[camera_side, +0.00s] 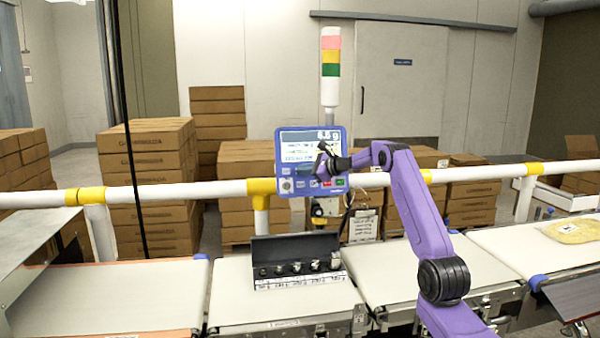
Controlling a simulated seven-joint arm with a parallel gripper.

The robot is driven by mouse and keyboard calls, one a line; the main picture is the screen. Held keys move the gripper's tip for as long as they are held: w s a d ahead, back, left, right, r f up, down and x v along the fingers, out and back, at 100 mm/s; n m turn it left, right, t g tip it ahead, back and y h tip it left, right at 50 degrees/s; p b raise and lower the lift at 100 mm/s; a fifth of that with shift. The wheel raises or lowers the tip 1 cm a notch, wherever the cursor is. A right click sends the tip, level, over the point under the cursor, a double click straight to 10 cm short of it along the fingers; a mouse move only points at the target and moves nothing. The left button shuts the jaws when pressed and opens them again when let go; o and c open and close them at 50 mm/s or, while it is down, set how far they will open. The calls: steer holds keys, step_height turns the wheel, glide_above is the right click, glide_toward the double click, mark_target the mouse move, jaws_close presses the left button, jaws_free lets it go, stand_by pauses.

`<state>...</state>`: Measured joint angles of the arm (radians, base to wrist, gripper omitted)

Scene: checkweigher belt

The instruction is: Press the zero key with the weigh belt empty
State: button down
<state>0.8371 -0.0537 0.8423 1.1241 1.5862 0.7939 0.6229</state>
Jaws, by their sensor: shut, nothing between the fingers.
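The blue indicator panel (283,140) is mounted on the rail, with a lit display (297,150) and a lower row of keys (300,185), including a red and a green one. The key labels are too small to read, so I cannot tell which is zero. My gripper (321,158) is shut and empty, in front of the panel's right half, hiding part of the display. I cannot tell whether it touches the panel. The middle belt (230,290), seemingly the weigh belt, has an open black case (297,248) of several metal weights standing on or over it.
A white guard rail (160,192) with yellow joints runs across behind the belts. A signal tower (331,70) rises behind the panel. A yellowish package (572,231) lies on the right belt (505,245). Stacked cartons (148,165) stand behind the rail. The left belt (130,290) is clear.

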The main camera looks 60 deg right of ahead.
steer(key=shift+w+d, duration=0.1)
steer(key=shift+d, duration=0.05)
stand_by(0.5)
steer(key=shift+s+a+r, duration=0.15)
steer(key=shift+s+a, duration=0.4)
steer(key=shift+s, duration=0.1)
steer(key=shift+s+a+r, duration=0.35)
steer(key=shift+s+a, duration=0.5)
steer(key=shift+s+a+r, duration=0.35)
steer(key=shift+s+a, duration=0.45)
steer(key=shift+a, duration=0.05)
steer(key=shift+a, duration=0.1)
